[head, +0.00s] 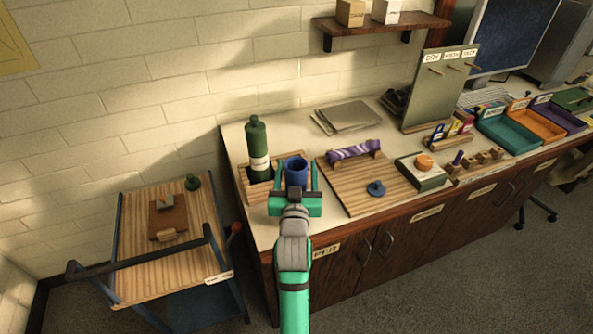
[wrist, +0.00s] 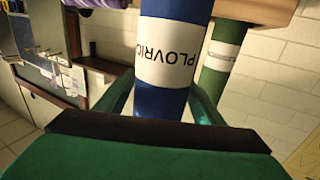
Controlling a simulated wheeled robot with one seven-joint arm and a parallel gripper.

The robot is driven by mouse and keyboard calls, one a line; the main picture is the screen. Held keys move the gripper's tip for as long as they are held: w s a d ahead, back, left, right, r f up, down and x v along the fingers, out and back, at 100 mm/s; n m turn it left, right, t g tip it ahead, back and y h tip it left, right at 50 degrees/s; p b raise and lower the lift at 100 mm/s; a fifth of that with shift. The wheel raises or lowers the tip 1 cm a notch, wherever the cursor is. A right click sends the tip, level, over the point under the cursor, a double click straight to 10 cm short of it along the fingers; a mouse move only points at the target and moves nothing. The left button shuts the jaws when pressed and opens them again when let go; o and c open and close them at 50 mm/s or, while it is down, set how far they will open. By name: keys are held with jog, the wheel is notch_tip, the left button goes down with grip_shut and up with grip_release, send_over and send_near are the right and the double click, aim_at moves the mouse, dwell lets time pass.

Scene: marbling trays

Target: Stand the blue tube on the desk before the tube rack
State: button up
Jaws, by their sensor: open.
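The blue tube (head: 296,171) is upright at the near right end of the wooden tube rack (head: 252,196), its dark open top showing. In the wrist view the blue tube (wrist: 172,50) carries a white label with upside-down lettering and passes in front of the rack's wood (wrist: 255,10). My gripper (head: 296,185) is open, with one green finger on each side of the tube. The tube's foot is hidden, so I cannot tell what it rests on. A green tube (head: 256,140) with a white label stands in the rack's left part; it also shows in the wrist view (wrist: 215,65).
Right of the rack is a wooden board (head: 345,196) with a purple roll (head: 354,150) and a blue knobbed piece (head: 376,188). A grey sheet stack (head: 347,117) lies behind. A wooden-topped cart (head: 136,265) stands left of the desk. Coloured trays (head: 507,133) are far right.

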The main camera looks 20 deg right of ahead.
jog(key=v, duration=1.2)
jog(key=s+a+f+n+y, duration=0.2)
jog(key=s+a+f, duration=0.3)
jog(key=s+f, duration=0.2)
jog(key=s+a+f+n+y, duration=0.1)
jog(key=s+a+f+y, duration=0.1)
jog(key=s+a+f, duration=0.45)
jog(key=s+a+f+y, duration=0.1)
jog(key=s+a+f, duration=0.1)
jog(key=s, duration=0.8)
jog(key=s+a+f+n+g+y, duration=0.1)
jog(key=s+a, duration=0.1)
jog(key=s, duration=0.9)
jog(key=shift+s+a+f, duration=0.2)
jog(key=shift+f, duration=0.15)
